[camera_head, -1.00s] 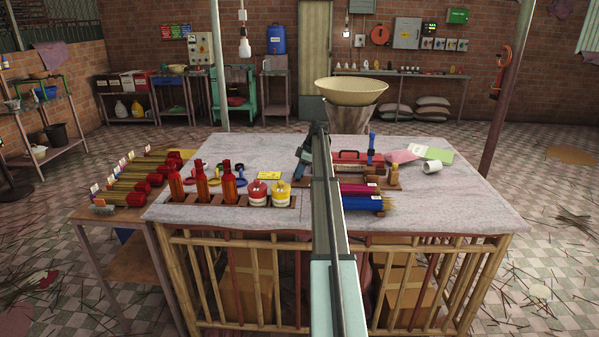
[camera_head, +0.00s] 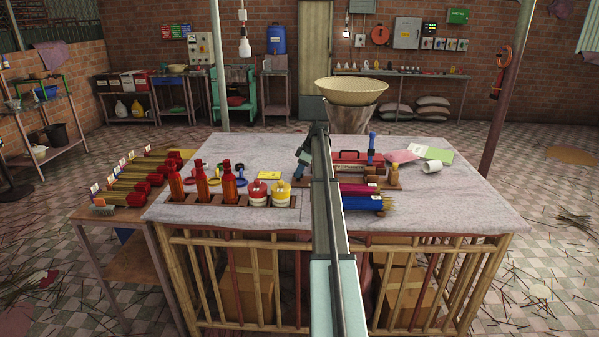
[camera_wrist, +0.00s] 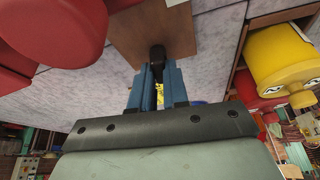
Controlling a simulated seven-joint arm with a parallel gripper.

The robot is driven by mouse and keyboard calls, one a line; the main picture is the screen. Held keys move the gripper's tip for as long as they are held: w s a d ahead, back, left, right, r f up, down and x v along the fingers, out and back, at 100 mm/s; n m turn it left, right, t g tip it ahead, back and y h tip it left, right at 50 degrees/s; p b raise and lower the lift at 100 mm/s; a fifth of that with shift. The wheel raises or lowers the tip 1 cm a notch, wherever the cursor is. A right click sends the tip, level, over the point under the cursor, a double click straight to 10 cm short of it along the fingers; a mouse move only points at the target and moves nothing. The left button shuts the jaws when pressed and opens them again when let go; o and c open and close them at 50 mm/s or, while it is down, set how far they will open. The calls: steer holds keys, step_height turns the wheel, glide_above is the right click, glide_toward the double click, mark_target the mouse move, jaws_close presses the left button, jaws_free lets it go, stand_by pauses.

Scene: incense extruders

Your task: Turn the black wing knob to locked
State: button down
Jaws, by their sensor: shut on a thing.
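The black wing knob (camera_wrist: 157,57) shows in the wrist view, standing on a flat brown wooden plate (camera_wrist: 140,28). My gripper (camera_wrist: 156,75) has its blue fingers shut on the knob, one on each side. Only the knob's top part shows; its lower part and any lock marking are hidden by the fingers or too small to read. In the head view my gripper (camera_head: 302,164) is over the middle of the table, and I cannot make out the knob behind it.
Red bottles (camera_head: 202,181) and red and yellow pots (camera_head: 258,193) stand to the left of my arm. A red toolbox (camera_head: 352,157) and bundles of incense sticks (camera_head: 362,198) lie to its right. A yellow pot also shows close by in the wrist view (camera_wrist: 280,60).

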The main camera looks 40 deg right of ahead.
steer(key=m, duration=0.1)
steer(key=m+h, duration=0.1)
steer(key=m, duration=0.1)
steer(key=shift+s+a+m, duration=0.15)
steer(key=shift+s+m, duration=0.05)
steer(key=shift+m, duration=0.1)
steer(key=m+h, duration=0.1)
steer(key=m, duration=0.1)
steer(key=m+h, duration=0.1)
steer(key=m, duration=0.1)
steer(key=shift+a+m+t, duration=0.1)
steer(key=shift+m+t, duration=0.2)
steer(key=m+h, duration=0.1)
steer(key=m, duration=0.3)
steer(key=shift+w+a+h, duration=0.1)
steer(key=shift+h, duration=0.3)
steer(key=shift+m+g+h, duration=0.6)
steer(key=shift+m, duration=1.3)
steer(key=c, duration=1.1)
jaws_free()
steer(key=shift+w, duration=0.1)
